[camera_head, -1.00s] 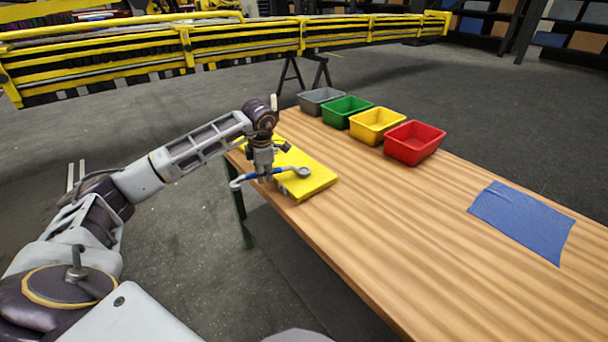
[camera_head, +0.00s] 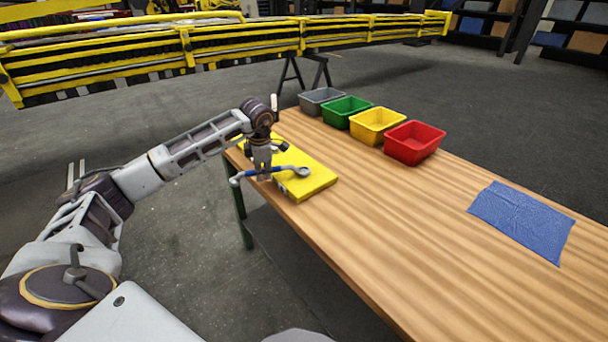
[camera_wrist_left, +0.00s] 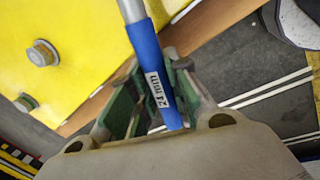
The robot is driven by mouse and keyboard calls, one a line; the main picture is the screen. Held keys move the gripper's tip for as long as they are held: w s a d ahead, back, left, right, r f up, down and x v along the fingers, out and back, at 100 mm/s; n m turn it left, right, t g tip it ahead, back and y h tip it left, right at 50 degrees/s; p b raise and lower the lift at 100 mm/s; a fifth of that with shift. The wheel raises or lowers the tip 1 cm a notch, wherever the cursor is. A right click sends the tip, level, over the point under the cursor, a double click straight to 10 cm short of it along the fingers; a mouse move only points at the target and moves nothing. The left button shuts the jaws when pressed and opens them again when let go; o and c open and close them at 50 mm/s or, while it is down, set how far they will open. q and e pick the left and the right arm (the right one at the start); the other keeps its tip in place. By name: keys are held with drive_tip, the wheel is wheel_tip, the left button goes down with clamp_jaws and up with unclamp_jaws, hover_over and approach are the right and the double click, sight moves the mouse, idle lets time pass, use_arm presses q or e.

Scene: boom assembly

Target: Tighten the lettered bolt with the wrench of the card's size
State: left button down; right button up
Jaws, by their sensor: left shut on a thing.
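My left gripper (camera_head: 265,176) is shut on a wrench (camera_head: 284,170) with a blue handle and grey metal ends. The wrench lies roughly level over the near edge of a yellow plate (camera_head: 316,182), its ring end toward the plate and its other end beyond the table's left edge. In the left wrist view the blue handle (camera_wrist_left: 150,72) carries a white label in mm; its number is hard to read. That view shows a grey bolt (camera_wrist_left: 42,53) on the yellow plate, and a second bolt (camera_wrist_left: 25,102) near its edge. No letters or card are readable. My right gripper is not in view.
The wooden table (camera_head: 400,240) holds grey (camera_head: 320,108), green (camera_head: 347,120), yellow (camera_head: 377,134) and red (camera_head: 414,154) bins along its far side. A blue sheet (camera_head: 522,220) lies on the right part. The table between plate and sheet is clear.

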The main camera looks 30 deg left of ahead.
use_arm(q)
drive_tip(key=shift+w+a+m, duration=0.15)
drive_tip(key=shift+w+m, duration=0.05)
drive_tip(key=shift+m, duration=0.1)
idle(0.4)
drive_tip(key=shift+w+a, duration=0.15)
drive_tip(key=shift+w+a+m, duration=0.5)
drive_tip(key=shift+w+m, duration=0.2)
drive_tip(key=shift+m, duration=0.2)
idle(0.9)
drive_tip(key=shift+s+p, duration=0.1)
drive_tip(key=shift+p, duration=0.2)
drive_tip(key=shift+s+d+n, duration=0.25)
drive_tip(key=shift+s+n, duration=0.15)
drive_tip(key=shift+n, duration=0.1)
drive_tip(key=shift+r, duration=0.25)
idle(0.4)
drive_tip(key=shift+w+a+p+v, duration=0.15)
drive_tip(key=shift+p+v, duration=0.65)
drive_tip(key=shift+v, duration=0.15)
drive_tip(key=shift+w+a+p+v, duration=0.1)
drive_tip(key=shift+w+p+v, duration=0.05)
drive_tip(key=shift+p+v, duration=0.7)
drive_tip(key=shift+r, duration=0.25)
